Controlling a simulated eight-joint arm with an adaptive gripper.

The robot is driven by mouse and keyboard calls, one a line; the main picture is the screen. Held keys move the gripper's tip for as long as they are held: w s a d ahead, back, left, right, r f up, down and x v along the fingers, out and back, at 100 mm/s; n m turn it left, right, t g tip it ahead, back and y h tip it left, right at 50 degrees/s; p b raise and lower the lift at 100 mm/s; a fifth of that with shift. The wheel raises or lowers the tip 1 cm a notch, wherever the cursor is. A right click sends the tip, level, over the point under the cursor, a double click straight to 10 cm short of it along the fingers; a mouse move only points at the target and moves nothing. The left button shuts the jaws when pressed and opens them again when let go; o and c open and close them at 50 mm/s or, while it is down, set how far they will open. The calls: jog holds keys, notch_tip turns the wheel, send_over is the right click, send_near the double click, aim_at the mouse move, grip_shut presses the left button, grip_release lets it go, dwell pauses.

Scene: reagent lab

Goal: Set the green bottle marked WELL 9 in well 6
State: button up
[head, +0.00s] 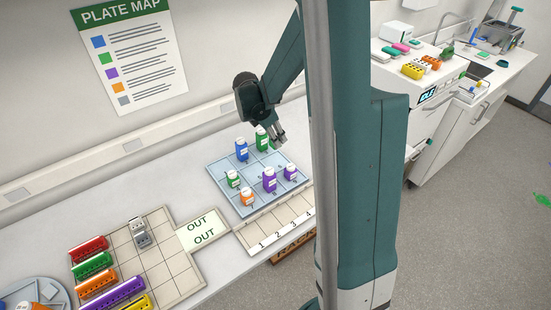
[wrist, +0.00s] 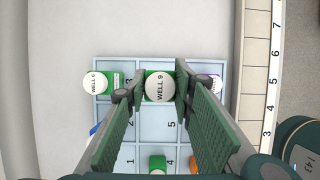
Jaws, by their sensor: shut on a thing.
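The green bottle marked WELL 9 (wrist: 160,86) has a white cap and sits between the fingertips of my gripper (wrist: 159,88) in the wrist view. My gripper is shut on it. It lines up over the square beyond 5 on the blue plate (wrist: 144,130), in the middle column. Its cap looks larger than its neighbours'; I cannot tell its exact height. In the head view my gripper (head: 279,137) is over the far right of the plate (head: 218,168), and I cannot make out the held bottle there.
A green bottle marked WELL 6 (wrist: 96,84) stands close on the left, in the square beyond 2. A purple bottle (wrist: 214,80) stands close on the right. Blue (head: 242,150), green (head: 232,180) and purple (head: 269,180) bottles occupy other squares. A numbered rack (head: 272,226) borders the plate.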

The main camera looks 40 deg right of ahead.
jog(key=shift+f, duration=2.65)
jog(key=shift+f, duration=2.1)
jog(key=shift+f, duration=0.1)
jog(key=o, duration=0.9)
jog(key=shift+r, duration=0.25)
